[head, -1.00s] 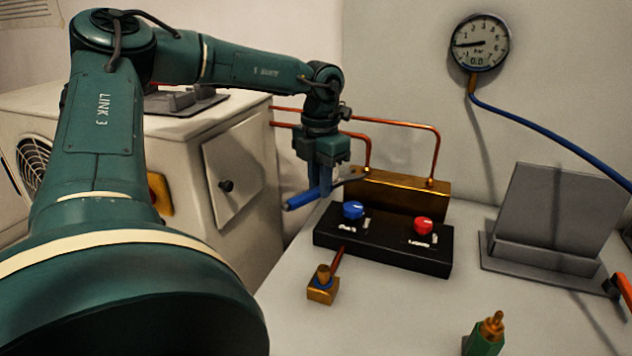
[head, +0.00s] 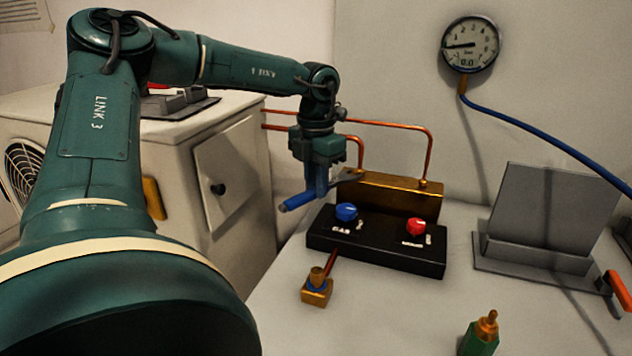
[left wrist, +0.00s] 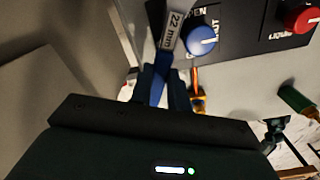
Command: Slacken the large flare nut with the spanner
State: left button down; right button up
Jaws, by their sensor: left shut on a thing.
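My left gripper (head: 317,188) is shut on the spanner's blue handle (head: 297,202), in front of the left end of the brass block (head: 396,196). The handle's free end points left. The grey spanner head (head: 349,177) reaches right to the foot of the left copper pipe. In the left wrist view the spanner (left wrist: 172,32) is marked "22 mm", and its blue shank runs between the fingers (left wrist: 163,88). The jaw end is out of that view. I cannot make out the large flare nut or whether the jaw is seated on it. A small brass fitting (head: 422,184) shows under the right pipe.
The black valve panel (head: 374,247), with a blue knob (head: 346,212) and a red knob (head: 416,227), stands just right of the spanner. A brass fitting (head: 317,290), a green bottle-shaped thing (head: 479,338) and a grey stand (head: 545,220) are on the bench. The gauge (head: 470,44) hangs behind.

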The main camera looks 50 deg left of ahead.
pick_arm(q)
jog(key=shift+w, duration=1.1)
dwell(0.7)
jog(key=c, duration=1.9)
grip_release()
grip_shut()
